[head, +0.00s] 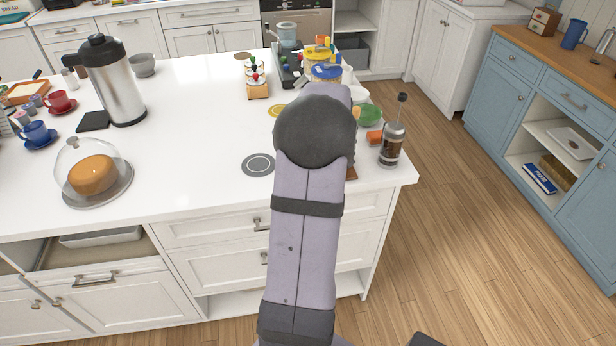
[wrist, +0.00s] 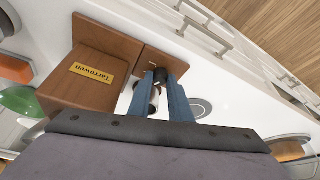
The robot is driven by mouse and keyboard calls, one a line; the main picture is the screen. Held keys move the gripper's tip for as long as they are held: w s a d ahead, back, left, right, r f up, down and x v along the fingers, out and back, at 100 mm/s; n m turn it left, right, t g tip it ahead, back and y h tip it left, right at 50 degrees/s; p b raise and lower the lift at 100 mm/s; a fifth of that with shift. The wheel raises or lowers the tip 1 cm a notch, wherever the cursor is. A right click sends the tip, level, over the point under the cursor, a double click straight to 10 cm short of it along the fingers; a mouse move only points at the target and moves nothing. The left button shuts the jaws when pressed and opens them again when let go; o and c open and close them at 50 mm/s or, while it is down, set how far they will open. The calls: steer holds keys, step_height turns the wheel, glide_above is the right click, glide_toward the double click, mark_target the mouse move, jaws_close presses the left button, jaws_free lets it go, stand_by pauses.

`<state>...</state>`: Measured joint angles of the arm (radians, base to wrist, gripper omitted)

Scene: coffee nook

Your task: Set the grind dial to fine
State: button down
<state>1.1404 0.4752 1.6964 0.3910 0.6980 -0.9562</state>
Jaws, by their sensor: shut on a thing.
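The grinder (wrist: 98,55) is a brown wooden body with a gold name plate (wrist: 92,73), at the upper left in the wrist view. In the head view my arm hides nearly all of it. My gripper (wrist: 161,79) has its two blue fingers at the grinder's right part, shut on a small dark piece there, which appears to be the grind dial. The fingers cover most of the dial, so its pointer and setting cannot be read. A pale, shiny part shows between the fingers below the tips.
A French press (head: 391,147) stands right of my arm near the counter's edge. A green bowl (head: 370,114) and an orange block (head: 375,137) are close by. A grey round disc (head: 258,164) lies left of my arm.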

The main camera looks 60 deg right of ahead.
steer(key=shift+d+n+y+b, duration=0.1)
steer(key=shift+n+y+b, duration=0.3)
steer(key=shift+n+b, duration=0.55)
steer(key=shift+n, duration=0.25)
steer(key=c, duration=1.6)
jaws_free()
steer(key=shift+c, duration=0.2)
steer(key=shift+r, duration=0.1)
steer(key=b+v, duration=0.1)
steer(key=v, duration=0.6)
steer(key=shift+s+r, duration=0.1)
steer(key=shift+s, duration=0.05)
